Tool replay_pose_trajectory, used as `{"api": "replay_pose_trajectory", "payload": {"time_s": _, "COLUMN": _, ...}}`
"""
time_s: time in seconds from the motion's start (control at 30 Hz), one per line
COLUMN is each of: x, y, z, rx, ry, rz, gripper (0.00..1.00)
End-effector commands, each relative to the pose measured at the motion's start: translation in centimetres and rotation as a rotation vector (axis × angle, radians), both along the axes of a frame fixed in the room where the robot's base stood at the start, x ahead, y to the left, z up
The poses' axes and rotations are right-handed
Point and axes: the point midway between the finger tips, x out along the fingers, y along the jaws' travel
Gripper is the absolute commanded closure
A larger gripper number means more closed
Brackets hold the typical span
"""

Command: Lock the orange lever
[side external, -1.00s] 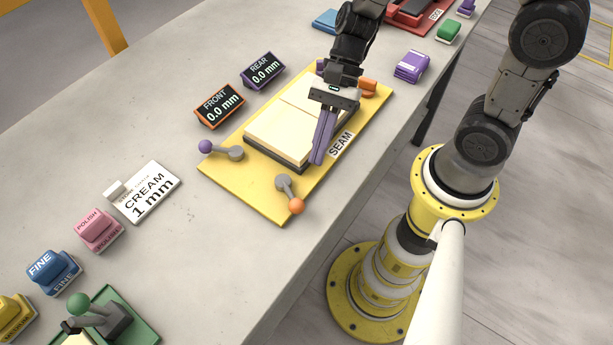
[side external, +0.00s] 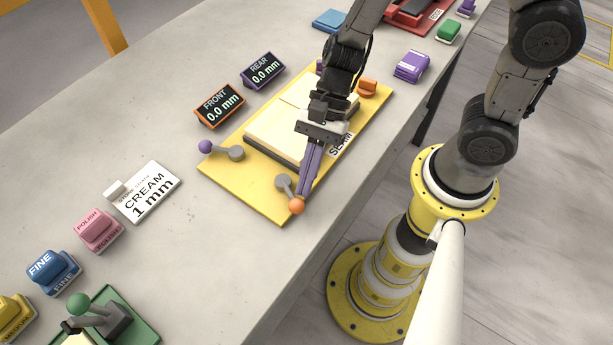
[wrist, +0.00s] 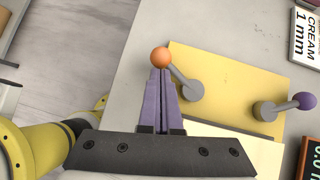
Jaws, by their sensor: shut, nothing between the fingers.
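The orange lever (side external: 287,186) is a grey arm with an orange ball knob (side external: 297,205), at the near corner of the yellow board (side external: 238,181). My gripper (side external: 304,193) is shut with its purple fingers pointing down at the knob. In the wrist view the fingertips (wrist: 160,72) come right up to the orange knob (wrist: 160,57), with the lever's grey arm (wrist: 184,82) just to their right. I cannot tell whether they touch it. A cream slab (side external: 270,138) lies on the board, partly hidden by my gripper.
A purple-knobbed lever (side external: 220,149) stands on the board's left corner. The FRONT (side external: 219,105) and REAR (side external: 263,71) displays both read 0.0 mm.

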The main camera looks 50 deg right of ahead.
Motion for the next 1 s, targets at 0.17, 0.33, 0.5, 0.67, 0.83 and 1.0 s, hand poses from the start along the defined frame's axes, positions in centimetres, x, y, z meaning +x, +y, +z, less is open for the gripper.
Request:
{"api": "replay_pose_trajectory", "payload": {"time_s": 0.17, "x": -0.1, "y": 0.2, "z": 0.0, "rx": 0.001, "ry": 0.001, "rz": -0.036, "gripper": 1.00}}
{"api": "replay_pose_trajectory", "payload": {"time_s": 0.33, "x": -0.1, "y": 0.3, "z": 0.0, "rx": 0.000, "ry": 0.001, "rz": -0.060, "gripper": 1.00}}
{"api": "replay_pose_trajectory", "payload": {"time_s": 0.5, "x": -0.1, "y": 0.4, "z": 0.0, "rx": 0.000, "ry": 0.000, "rz": -0.087, "gripper": 1.00}}
{"api": "replay_pose_trajectory", "payload": {"time_s": 0.67, "x": -0.2, "y": 0.7, "z": 0.0, "rx": 0.000, "ry": 0.000, "rz": -0.129, "gripper": 1.00}}
{"api": "replay_pose_trajectory", "payload": {"time_s": 0.83, "x": -0.3, "y": 1.1, "z": 0.0, "rx": 0.000, "ry": 0.001, "rz": -0.221, "gripper": 1.00}}
{"api": "replay_pose_trajectory", "payload": {"time_s": 1.0, "x": -0.3, "y": 1.9, "z": 0.1, "rx": 0.001, "ry": -0.001, "rz": -0.366, "gripper": 1.00}}
